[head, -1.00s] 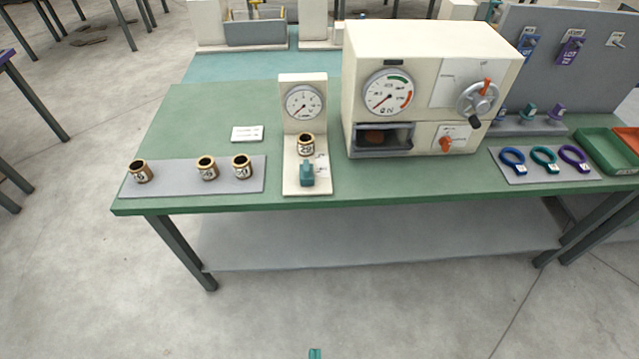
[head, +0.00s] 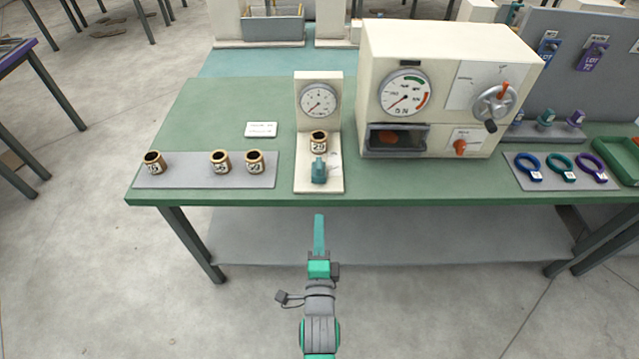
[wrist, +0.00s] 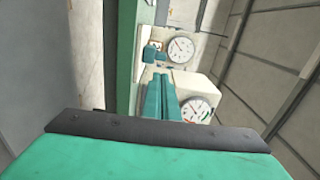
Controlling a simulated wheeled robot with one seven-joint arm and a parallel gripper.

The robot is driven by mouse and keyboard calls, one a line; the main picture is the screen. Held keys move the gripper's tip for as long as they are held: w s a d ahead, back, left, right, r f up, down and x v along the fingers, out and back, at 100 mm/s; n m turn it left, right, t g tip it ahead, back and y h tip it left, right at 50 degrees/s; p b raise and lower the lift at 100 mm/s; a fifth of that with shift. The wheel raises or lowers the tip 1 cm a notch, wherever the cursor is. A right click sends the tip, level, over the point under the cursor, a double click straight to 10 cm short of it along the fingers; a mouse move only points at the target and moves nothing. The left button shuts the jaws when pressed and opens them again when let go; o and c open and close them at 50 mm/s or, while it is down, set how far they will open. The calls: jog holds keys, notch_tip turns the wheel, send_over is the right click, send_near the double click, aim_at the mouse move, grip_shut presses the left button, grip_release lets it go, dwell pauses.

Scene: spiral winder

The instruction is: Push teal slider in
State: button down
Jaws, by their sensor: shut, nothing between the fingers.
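The teal slider (head: 319,172) sits at the front of a cream gauge stand (head: 301,183), just in front of a gold-rimmed cup (head: 319,142) on the stand's base. My gripper (head: 319,220) is shut and empty, its teal fingers pointing at the stand. In the head view it appears below the table's front edge, in line with the slider and apart from it. In the wrist view my fingers (wrist: 160,80) lie side by side, with the teal slider (wrist: 149,53) just beyond them. The stand's round dial (head: 318,100) is upright behind the cup.
A cream machine (head: 450,60) with a dial and crank stands right of the stand. Several cups sit on a grey mat (head: 185,180) to the left. A white card (head: 261,129) lies behind it. Coloured rings lie on a mat (head: 515,176) at right.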

aim_at(319, 173)
jog(key=w, duration=1.4)
jog(key=shift+w+r, duration=0.15)
jog(key=shift+w, duration=0.1)
